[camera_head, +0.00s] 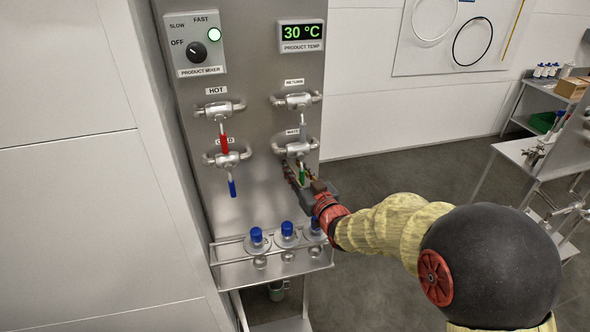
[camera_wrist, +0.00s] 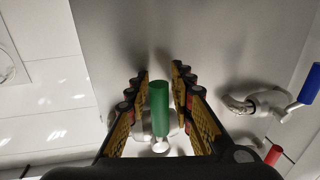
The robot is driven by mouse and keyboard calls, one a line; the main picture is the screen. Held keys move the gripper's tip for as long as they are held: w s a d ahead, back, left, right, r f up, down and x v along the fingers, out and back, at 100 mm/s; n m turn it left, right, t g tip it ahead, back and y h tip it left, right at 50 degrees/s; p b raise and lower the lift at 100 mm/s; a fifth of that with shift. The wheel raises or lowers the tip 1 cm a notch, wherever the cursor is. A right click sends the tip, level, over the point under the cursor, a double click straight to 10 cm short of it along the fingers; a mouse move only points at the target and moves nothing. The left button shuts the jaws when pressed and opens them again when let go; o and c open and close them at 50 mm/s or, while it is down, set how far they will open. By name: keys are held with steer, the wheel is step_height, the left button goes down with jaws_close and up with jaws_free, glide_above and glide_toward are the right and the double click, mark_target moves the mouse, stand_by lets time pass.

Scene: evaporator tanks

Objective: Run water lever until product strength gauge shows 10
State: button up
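The water lever has a green handle (camera_head: 302,173) hanging down from the lower right valve (camera_head: 296,148), whose label is only partly readable. In the wrist view the green handle (camera_wrist: 160,108) stands between the two fingers of my gripper (camera_wrist: 161,80), with a narrow gap on each side. My gripper (camera_head: 300,178) is open around the handle in the head view, where its fingers partly hide it. No product strength gauge is in either view.
A display (camera_head: 302,34) reads 30 °C, labelled product temp. Red (camera_head: 224,140) and blue (camera_head: 232,188) levers hang to the left. Blue-capped bottles (camera_head: 257,238) stand in a rack below.

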steer(key=shift+c, duration=1.2)
jaws_close()
